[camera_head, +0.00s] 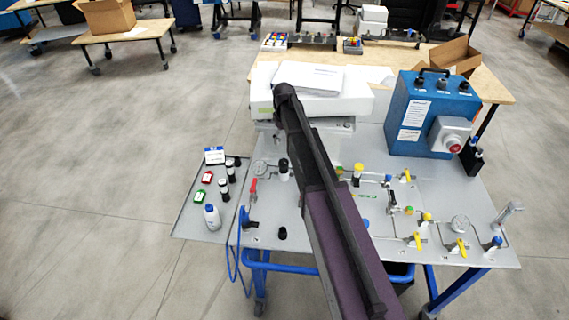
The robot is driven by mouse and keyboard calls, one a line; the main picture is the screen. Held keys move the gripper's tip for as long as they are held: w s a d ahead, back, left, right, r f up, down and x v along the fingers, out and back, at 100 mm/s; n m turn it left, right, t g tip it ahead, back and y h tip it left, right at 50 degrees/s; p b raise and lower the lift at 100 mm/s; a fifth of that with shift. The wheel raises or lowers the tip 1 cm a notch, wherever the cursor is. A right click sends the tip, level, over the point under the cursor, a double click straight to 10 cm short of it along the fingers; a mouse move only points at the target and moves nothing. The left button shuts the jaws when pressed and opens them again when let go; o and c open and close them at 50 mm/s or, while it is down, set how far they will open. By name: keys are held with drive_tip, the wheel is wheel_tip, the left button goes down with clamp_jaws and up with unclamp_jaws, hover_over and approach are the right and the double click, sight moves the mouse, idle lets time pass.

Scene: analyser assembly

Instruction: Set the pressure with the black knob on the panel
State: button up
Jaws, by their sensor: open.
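A grey panel (310,235) on a blue-framed cart carries valves, gauges and fittings. A black knob (283,163) stands upright on a pale body at the panel's left part, close to a round gauge (260,167). Another small black cap or knob (282,232) sits nearer the front edge. I cannot tell from this view which of them sets the pressure. My dark arm crosses the middle of the panel and hides part of it. My gripper does not show.
A red-handled valve (254,186) is close to the gauge. A side tray (190,222) holds a bottle, vials and small boxes. A blue box (408,105) with a red button stands at the back right. Yellow-handled valves (458,246) and a second gauge (460,224) are on the right.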

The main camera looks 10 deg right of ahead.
sight(284, 162)
drive_tip(key=shift+f+b, duration=5.85)
drive_tip(key=shift+f, duration=0.3)
drive_tip(key=c, duration=1.1)
